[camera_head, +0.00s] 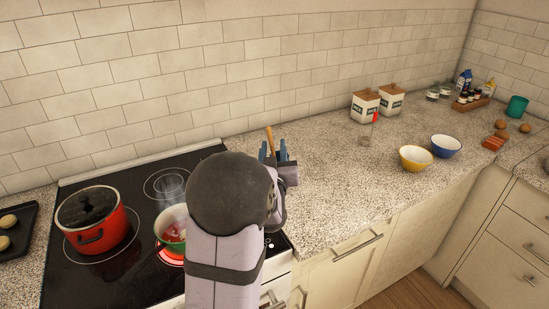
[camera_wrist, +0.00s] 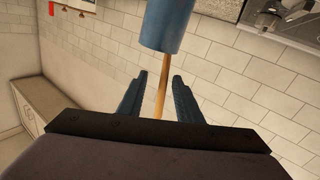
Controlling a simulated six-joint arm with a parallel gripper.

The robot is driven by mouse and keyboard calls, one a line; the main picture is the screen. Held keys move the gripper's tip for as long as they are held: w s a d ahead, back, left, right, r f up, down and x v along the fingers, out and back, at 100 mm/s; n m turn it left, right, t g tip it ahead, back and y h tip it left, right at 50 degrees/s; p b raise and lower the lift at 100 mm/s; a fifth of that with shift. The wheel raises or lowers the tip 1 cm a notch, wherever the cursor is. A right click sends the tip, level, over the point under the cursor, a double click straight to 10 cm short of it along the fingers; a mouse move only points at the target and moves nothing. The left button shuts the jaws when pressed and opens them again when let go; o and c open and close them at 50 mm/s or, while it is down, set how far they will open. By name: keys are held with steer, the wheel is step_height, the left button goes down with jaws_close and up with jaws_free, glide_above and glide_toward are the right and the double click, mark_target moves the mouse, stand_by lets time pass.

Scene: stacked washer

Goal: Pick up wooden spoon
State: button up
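The wooden spoon (camera_head: 269,138) shows only as a thin, light-brown handle sticking up behind my gripper in the head view. In the wrist view the handle (camera_wrist: 161,92) runs between the two dark blue fingers of my gripper (camera_wrist: 159,76). A gap shows on each side of the handle, so my gripper is open around it and not shut on it. The handle comes out of a blue cylinder (camera_wrist: 167,25) at the top of the wrist view. The spoon's other end is hidden. My gripper (camera_head: 273,152) is over the counter beside the stove in the head view.
A red pot (camera_head: 100,232) and a smaller pot (camera_head: 172,238) over a glowing burner stand on the stove at left. White canisters (camera_head: 365,107), a yellow bowl (camera_head: 415,158) and a blue bowl (camera_head: 446,146) stand farther right.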

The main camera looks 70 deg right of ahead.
steer(key=shift+p+x, duration=0.55)
steer(key=shift+x, duration=0.4)
steer(key=x, duration=0.1)
steer(key=p+x, duration=0.1)
steer(key=x, duration=0.1)
steer(key=shift+w+d+f, duration=0.15)
steer(key=shift+w+d, duration=0.1)
steer(key=shift+w, duration=0.05)
jaws_close()
